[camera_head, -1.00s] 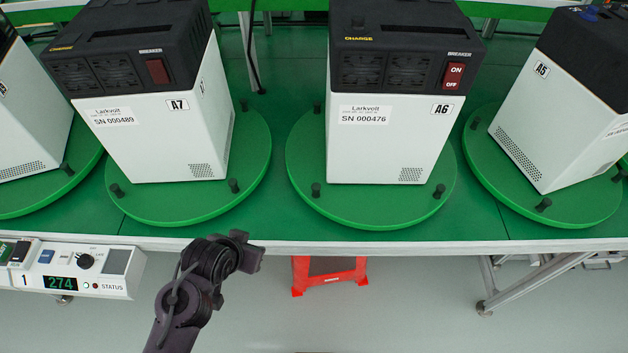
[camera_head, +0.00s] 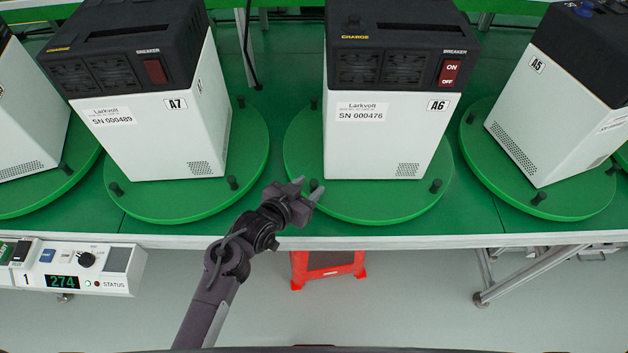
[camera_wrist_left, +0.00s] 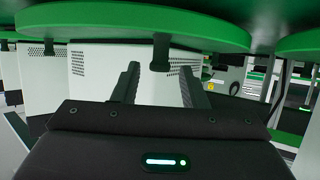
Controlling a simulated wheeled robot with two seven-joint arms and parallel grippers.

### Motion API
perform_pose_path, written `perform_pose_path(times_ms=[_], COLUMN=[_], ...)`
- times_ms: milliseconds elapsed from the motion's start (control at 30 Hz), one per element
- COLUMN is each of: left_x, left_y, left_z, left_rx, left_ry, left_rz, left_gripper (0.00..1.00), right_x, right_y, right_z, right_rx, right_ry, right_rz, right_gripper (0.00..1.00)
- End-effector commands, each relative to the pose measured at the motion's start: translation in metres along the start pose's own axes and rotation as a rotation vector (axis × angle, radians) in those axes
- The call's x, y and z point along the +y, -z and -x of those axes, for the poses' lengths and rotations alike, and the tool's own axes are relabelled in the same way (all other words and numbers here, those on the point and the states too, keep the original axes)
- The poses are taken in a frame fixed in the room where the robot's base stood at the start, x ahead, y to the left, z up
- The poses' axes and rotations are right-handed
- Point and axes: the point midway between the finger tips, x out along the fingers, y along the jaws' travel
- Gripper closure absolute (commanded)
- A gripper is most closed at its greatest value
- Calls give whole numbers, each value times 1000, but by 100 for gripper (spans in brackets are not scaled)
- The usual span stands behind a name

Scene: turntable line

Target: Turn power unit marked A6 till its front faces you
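The power unit marked A6 (camera_head: 384,137) stands upright on a green turntable (camera_head: 352,208). The face with its A6 tag, serial label, red breaker switch and fans is toward me. Dark pegs stand on the turntable's rim, one at the front right (camera_head: 435,186). My left gripper (camera_head: 307,187) is at the front-left rim, below the unit's left corner. In the left wrist view its two fingers (camera_wrist_left: 158,85) are apart, with a dark peg (camera_wrist_left: 160,52) showing between and just beyond the tips. I cannot tell whether they touch it. My right gripper is not in view.
Unit A7 (camera_head: 150,140) on its turntable stands to the left and unit A5 (camera_head: 540,130) to the right. A control box (camera_head: 70,268) reading 274 is at the front left. A red stool-like object (camera_head: 328,268) stands on the floor below the table edge.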

Motion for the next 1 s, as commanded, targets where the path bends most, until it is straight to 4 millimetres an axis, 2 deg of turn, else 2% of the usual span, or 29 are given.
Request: perform_pose_path(times_ms=[100,233,567,867,1000], left_x=[0,0,0,0,0], left_y=[1,0,0,0,0], left_z=[-17,-28,-32,-32,-32], left_rx=[0,-1,-1,-2,-2], left_ry=[0,0,0,0,0], left_rz=[2,1,0,0,0], left_gripper=[61,61,61,99,100], right_x=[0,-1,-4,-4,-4], right_y=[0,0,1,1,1], right_z=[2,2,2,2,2], right_rx=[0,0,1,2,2], right_ry=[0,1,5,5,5], right_rz=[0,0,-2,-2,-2], right_gripper=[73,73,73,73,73])
